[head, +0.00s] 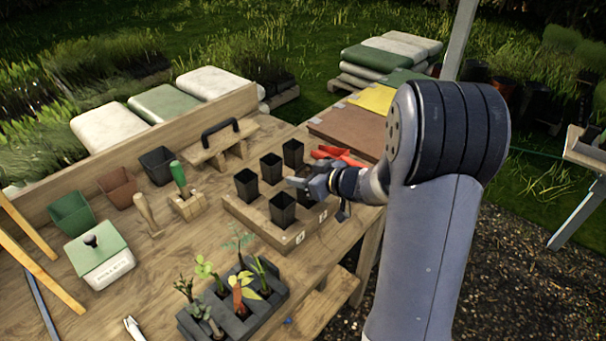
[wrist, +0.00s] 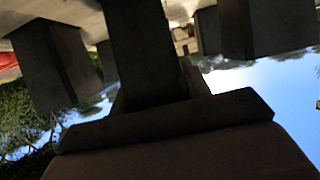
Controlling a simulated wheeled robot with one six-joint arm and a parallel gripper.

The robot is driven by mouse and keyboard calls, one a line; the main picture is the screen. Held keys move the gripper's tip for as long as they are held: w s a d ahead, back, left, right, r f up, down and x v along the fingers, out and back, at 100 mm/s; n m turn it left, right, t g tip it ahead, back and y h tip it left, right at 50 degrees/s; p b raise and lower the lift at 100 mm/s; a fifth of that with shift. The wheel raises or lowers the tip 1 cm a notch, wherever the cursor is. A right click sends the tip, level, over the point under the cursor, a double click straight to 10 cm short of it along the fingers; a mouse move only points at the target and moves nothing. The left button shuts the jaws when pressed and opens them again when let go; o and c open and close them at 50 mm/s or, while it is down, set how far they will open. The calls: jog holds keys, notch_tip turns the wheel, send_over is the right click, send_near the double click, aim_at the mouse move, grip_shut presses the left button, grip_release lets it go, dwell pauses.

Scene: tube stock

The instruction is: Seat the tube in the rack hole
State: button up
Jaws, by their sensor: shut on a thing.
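The wooden rack (head: 264,232) sits on the bench with several black square tubes standing in its holes, among them one at the front left (head: 282,208) and one at the back left (head: 246,183). My gripper (head: 300,184) is over the rack's front row, right of the front-left tube. It is shut on a dark tube (wrist: 145,50), which fills the middle of the wrist view. In the head view the gripper mostly hides this tube. Its lower end and the hole under it are hidden, so I cannot tell how deep it sits.
A black seedling tray (head: 262,312) stands in front of the rack. A trowel with a green handle (head: 179,174) is in a wooden block to the left. A red tool (head: 338,155) lies behind my gripper. A white box with a green lid (head: 103,265) is at the left.

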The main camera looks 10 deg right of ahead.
jog(key=shift+f, duration=0.15)
jog(key=shift+f+b, duration=0.5)
jog(key=shift+f, duration=0.25)
jog(key=shift+f+p, duration=0.3)
jog(key=shift+f, duration=0.3)
dwell(2.0)
jog(key=o, duration=1.2)
jog(key=shift+c, duration=0.2)
jog(key=shift+r, duration=0.1)
notch_tip(320, 180, up, 9)
jog(key=p, duration=0.9)
